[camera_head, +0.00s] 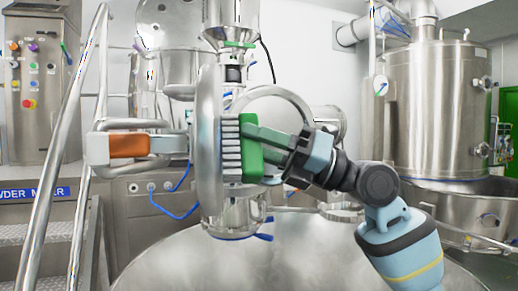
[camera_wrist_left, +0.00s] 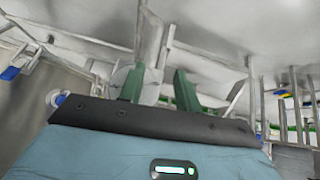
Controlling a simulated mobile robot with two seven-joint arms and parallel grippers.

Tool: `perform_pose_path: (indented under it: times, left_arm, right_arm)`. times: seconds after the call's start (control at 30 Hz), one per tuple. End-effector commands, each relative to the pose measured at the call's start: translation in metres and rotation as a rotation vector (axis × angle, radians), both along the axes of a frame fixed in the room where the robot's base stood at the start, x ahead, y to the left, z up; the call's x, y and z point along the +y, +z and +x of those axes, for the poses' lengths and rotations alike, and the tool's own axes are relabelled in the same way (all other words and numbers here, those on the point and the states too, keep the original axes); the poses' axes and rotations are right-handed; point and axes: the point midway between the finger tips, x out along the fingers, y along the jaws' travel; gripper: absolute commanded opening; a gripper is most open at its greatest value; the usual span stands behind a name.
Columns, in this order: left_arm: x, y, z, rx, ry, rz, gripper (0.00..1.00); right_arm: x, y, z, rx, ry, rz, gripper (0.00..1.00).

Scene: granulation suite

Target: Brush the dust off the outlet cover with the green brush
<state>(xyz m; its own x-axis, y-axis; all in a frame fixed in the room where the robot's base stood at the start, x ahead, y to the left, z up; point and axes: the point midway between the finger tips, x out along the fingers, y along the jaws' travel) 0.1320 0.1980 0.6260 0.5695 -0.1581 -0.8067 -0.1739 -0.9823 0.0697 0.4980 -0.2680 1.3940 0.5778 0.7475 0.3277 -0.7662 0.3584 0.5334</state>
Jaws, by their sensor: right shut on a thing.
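My right gripper (camera_head: 262,148) comes in from the right and is shut on the green brush (camera_head: 251,168). The brush is upright, with its pale bristles pointing left. The bristle tips lie at the outlet cover (camera_head: 207,110), a round steel disc seen nearly edge-on; I cannot tell whether they press on it. The cover's face is turned away, so dust on it cannot be made out. My left gripper (camera_wrist_left: 158,72) shows only in the left wrist view; its two green fingers are apart with nothing visible between them.
An orange-gripped handle (camera_head: 128,146) sticks out left of the cover. A steel handrail (camera_head: 62,130) stands at the left. A large steel vessel (camera_head: 435,110) stands at the right. A broad rounded steel surface (camera_head: 290,255) lies below the brush.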

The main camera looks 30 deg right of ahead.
Motion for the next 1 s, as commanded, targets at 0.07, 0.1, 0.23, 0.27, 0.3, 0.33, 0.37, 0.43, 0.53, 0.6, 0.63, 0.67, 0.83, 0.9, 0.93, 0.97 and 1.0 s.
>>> perform_pose_path:
  times: [0.07,0.1,0.23,0.27,0.3,0.33,0.37,0.43,0.53,0.6,0.63,0.67,0.83,0.9,0.93,0.97,1.0]
  left_arm:
    - [0.000,-0.002,-0.001,0.003,0.001,0.000,0.33]
    - [0.000,-0.002,-0.001,0.003,0.001,0.000,0.33]
    - [0.000,-0.002,-0.001,0.003,0.001,0.000,0.33]
    - [0.000,-0.002,-0.001,0.002,0.001,0.000,0.33]
    - [0.000,-0.002,-0.001,0.002,0.001,0.000,0.33]
    - [0.000,-0.002,-0.001,0.003,0.001,0.000,0.33]
    - [0.000,-0.002,-0.001,0.003,0.000,-0.001,0.33]
    - [0.000,-0.004,-0.002,0.006,0.000,0.000,0.33]
    - [0.000,-0.007,-0.005,0.011,0.000,0.000,0.33]
    - [0.000,-0.009,-0.006,0.015,0.000,-0.001,0.33]
    - [0.000,-0.010,-0.006,0.016,0.000,-0.001,0.33]
    - [0.000,-0.011,-0.007,0.017,0.000,0.000,0.33]
    - [0.000,-0.014,-0.009,0.023,0.000,0.000,0.33]
    - [0.000,-0.015,-0.010,0.024,0.000,0.000,0.33]
    - [0.000,-0.015,-0.010,0.025,0.000,0.000,0.33]
    - [0.000,-0.015,-0.010,0.025,0.000,0.000,0.33]
    - [0.000,-0.015,-0.010,0.025,0.000,0.000,0.33]
  right_arm:
    - [0.000,-0.002,0.004,0.005,0.004,-0.002,0.22]
    - [0.000,-0.002,0.006,0.005,0.005,-0.002,0.22]
    - [-0.001,-0.002,0.007,0.005,0.005,-0.003,0.22]
    - [-0.001,-0.002,0.007,0.005,0.005,-0.003,0.22]
    - [-0.001,-0.002,0.007,0.005,0.005,-0.003,0.22]
    - [-0.001,-0.002,0.007,0.005,0.005,-0.003,0.22]
    - [-0.001,-0.002,0.008,0.005,0.005,-0.003,0.22]
    - [-0.003,-0.003,0.012,0.007,0.005,-0.003,0.22]
    - [-0.007,-0.003,0.019,0.006,0.004,-0.001,0.22]
    - [-0.009,-0.004,0.024,0.008,0.004,-0.002,0.22]
    - [-0.010,-0.003,0.025,0.008,0.005,-0.002,0.22]
    - [-0.011,-0.003,0.027,0.008,0.006,-0.001,0.22]
    - [-0.017,-0.003,0.038,0.007,0.005,-0.003,0.22]
    - [-0.018,-0.003,0.041,0.007,0.005,-0.004,0.22]
    - [-0.018,-0.003,0.041,0.008,0.006,-0.004,0.22]
    - [-0.018,-0.003,0.042,0.008,0.006,-0.004,0.22]
    - [-0.019,-0.003,0.042,0.008,0.006,-0.004,0.22]
